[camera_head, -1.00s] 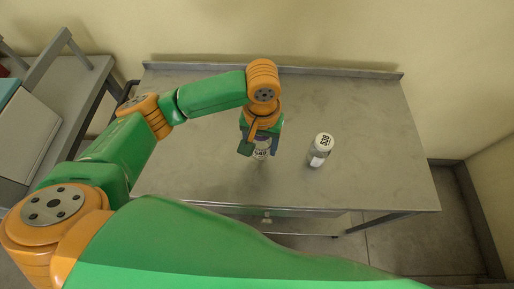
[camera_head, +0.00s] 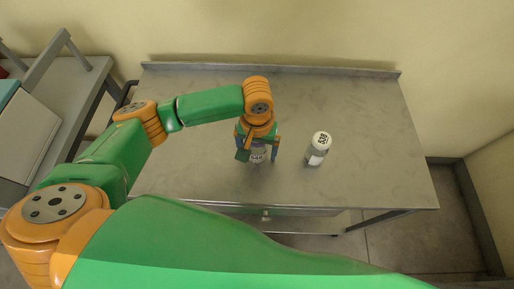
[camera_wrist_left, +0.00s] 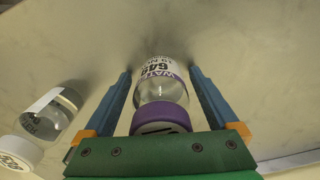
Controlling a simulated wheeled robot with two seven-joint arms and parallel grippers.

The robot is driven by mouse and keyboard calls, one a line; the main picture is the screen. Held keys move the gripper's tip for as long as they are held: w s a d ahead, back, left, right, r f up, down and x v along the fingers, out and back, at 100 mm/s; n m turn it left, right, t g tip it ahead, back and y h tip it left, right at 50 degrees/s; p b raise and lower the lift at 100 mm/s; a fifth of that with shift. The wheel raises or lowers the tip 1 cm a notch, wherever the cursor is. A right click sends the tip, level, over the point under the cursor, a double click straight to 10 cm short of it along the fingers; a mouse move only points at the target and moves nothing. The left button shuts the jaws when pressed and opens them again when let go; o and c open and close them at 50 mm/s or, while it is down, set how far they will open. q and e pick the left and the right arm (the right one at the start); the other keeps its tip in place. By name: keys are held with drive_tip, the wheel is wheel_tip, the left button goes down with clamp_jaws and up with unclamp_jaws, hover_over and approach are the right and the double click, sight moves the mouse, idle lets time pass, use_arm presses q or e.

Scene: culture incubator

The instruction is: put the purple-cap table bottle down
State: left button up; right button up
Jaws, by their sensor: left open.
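The purple-cap bottle (camera_head: 258,154) is clear, with a white label, and stands upright on the grey metal table (camera_head: 185,172). In the left wrist view the bottle (camera_wrist_left: 160,88) sits between the fingers, its purple cap close to the palm. My left gripper (camera_head: 257,157) points down around the bottle and is open. In the left wrist view the gripper (camera_wrist_left: 160,75) has a visible gap between each finger and the bottle. The gripper hides part of the bottle in the head view. My right gripper is not in view.
A white-capped bottle (camera_head: 317,150) stands on the table to the right of the gripper; it also shows at the left of the wrist view (camera_wrist_left: 52,113). The table's right side and back are clear. A low raised edge (camera_head: 270,68) runs along the back by the wall.

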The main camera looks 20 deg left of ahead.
use_arm(q)
wheel_tip(320, 180, up, 12)
drive_tip(key=shift+r+p, duration=0.1)
drive_tip(key=shift+p, duration=0.35)
